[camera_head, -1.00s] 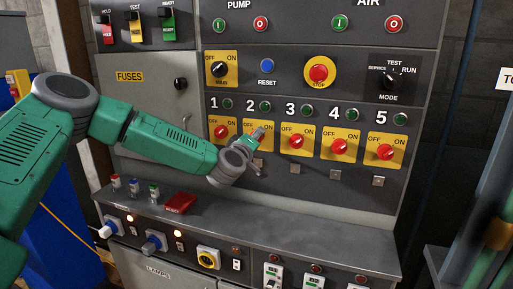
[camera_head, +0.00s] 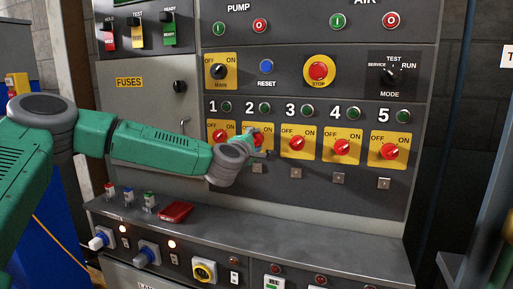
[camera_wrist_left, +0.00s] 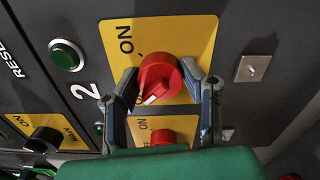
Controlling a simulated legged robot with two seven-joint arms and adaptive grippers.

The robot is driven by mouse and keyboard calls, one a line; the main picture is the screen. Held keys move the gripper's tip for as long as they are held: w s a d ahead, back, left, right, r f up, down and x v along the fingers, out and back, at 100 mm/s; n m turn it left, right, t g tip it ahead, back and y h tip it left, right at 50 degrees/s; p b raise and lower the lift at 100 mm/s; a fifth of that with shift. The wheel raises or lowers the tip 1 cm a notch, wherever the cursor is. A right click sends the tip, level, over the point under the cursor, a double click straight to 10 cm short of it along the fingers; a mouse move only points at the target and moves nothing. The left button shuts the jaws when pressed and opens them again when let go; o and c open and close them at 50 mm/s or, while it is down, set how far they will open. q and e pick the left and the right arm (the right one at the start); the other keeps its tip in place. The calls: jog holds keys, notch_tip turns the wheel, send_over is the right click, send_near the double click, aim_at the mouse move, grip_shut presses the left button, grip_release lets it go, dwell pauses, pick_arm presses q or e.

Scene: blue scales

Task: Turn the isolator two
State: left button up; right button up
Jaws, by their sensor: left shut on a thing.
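Isolator two is a red rotary knob (camera_head: 256,137) on a yellow OFF/ON plate, second from the left in the row, under the number 2. In the left wrist view the knob (camera_wrist_left: 158,75) sits between the two fingers, with a white mark on its edge. My left gripper (camera_head: 257,148) is at the knob, its fingers shut on the knob's sides; it also shows in the left wrist view (camera_wrist_left: 165,85). The gripper partly hides the knob and its plate in the head view. My right gripper is not in view.
Isolator one (camera_head: 219,135) is close on the left and isolator three (camera_head: 297,143) on the right. A grey ledge (camera_head: 290,222) with a red box (camera_head: 175,211) juts out below. The reset button (camera_head: 266,66) and stop button (camera_head: 319,70) are above.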

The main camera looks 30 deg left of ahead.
pick_arm(q)
jog(key=shift+a+f+n, duration=0.1)
jog(key=shift+f+n, duration=0.2)
jog(key=o, duration=1.1)
jog(key=shift+c, duration=0.2)
jog(key=shift+o, duration=0.4)
jog(key=shift+a, duration=0.15)
jog(key=shift+s+r, duration=0.1)
jog(key=v, duration=1.1)
jog(key=shift+s, duration=0.4)
